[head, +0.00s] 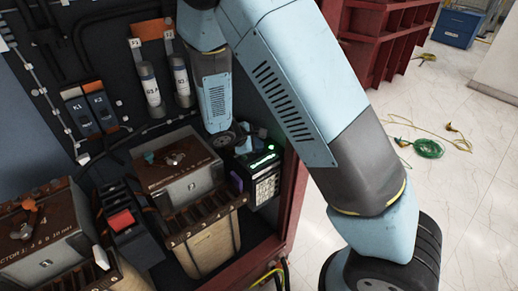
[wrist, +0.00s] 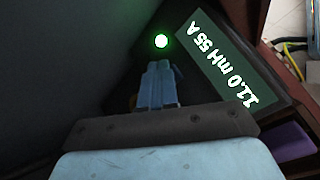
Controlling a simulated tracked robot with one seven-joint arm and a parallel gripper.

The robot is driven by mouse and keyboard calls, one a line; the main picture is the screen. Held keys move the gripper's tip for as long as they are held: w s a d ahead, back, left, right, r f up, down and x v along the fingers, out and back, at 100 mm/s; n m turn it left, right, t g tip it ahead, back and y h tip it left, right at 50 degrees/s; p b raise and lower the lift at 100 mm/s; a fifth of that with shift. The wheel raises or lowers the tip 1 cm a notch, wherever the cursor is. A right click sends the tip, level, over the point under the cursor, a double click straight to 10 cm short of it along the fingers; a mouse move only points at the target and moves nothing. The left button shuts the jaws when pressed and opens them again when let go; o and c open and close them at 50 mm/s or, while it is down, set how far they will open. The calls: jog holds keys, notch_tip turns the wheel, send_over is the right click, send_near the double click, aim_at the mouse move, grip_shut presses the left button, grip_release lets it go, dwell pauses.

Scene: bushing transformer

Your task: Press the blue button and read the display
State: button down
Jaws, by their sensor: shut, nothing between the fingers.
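My gripper (wrist: 158,66) is shut and empty, its light blue fingers held together over the dark top of a device. In the head view my gripper (head: 245,145) is small and partly hidden at the end of my arm. A display (wrist: 226,62) on the device is lit and reads, upside down in the wrist view, "11.0 mH 55 A". A round green light (wrist: 161,41) glows just beyond the fingertips. The device (head: 264,183) stands at the cabinet's right side. I see no blue button; my fingers may hide it. Contact cannot be told.
Left of the device stands a metal box (head: 178,185) above a beige ribbed part (head: 208,243). A red button (head: 121,220) is further left. The red cabinet edge (head: 293,205) is close on the right.

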jog(key=shift+r, duration=0.9)
jog(key=shift+r, duration=2.5)
jog(key=shift+s, duration=0.1)
